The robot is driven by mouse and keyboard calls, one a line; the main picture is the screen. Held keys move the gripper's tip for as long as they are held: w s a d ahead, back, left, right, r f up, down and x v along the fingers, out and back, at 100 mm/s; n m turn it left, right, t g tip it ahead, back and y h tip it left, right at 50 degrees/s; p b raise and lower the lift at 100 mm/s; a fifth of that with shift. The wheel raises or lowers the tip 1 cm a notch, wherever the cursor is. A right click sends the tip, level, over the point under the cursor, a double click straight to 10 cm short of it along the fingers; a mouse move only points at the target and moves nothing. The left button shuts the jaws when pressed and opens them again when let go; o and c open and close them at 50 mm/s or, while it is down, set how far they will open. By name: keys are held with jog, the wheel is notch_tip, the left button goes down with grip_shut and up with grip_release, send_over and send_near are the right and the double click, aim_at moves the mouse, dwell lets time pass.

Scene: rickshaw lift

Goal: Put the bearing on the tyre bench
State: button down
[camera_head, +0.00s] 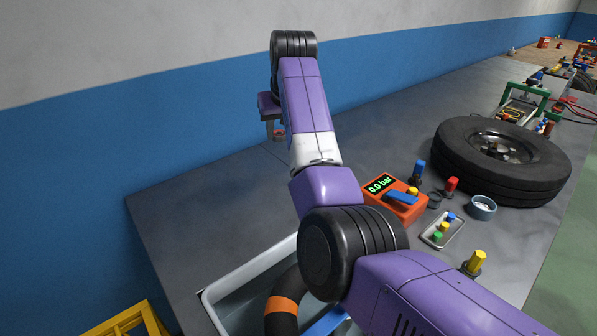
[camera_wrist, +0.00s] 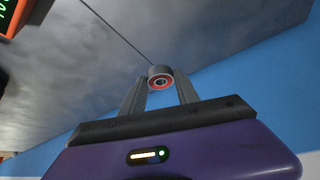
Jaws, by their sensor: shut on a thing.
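The bearing (camera_wrist: 160,77) is a small grey ring with a red face and a dark centre. It sits between the two grey fingertips of my gripper (camera_wrist: 160,84) in the wrist view. In the head view my gripper (camera_head: 274,125) points down near the blue wall, and a bit of the bearing's red (camera_head: 280,133) shows at its fingers. The tyre bench (camera_head: 205,205) is a long dark grey top. The gripper appears over its back part; I cannot tell the exact height.
The bench's left-back area is bare. An orange gauge (camera_head: 397,204), a small parts tray (camera_head: 442,230), a grey bowl (camera_head: 482,207) and a big tyre (camera_head: 500,160) stand to the right. A water tub (camera_head: 222,300) is at the front, a yellow frame (camera_head: 128,320) lower left.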

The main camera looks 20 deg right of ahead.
aim_at(282, 190)
notch_tip(282, 190, down, 18)
jog(key=shift+r, duration=0.25)
jog(key=shift+f, duration=0.1)
jog(key=c, duration=0.9)
grip_release()
jog(key=shift+s+r, duration=0.25)
jog(key=shift+r, duration=0.3)
jog(key=p+v, duration=0.1)
jog(key=v, duration=1)
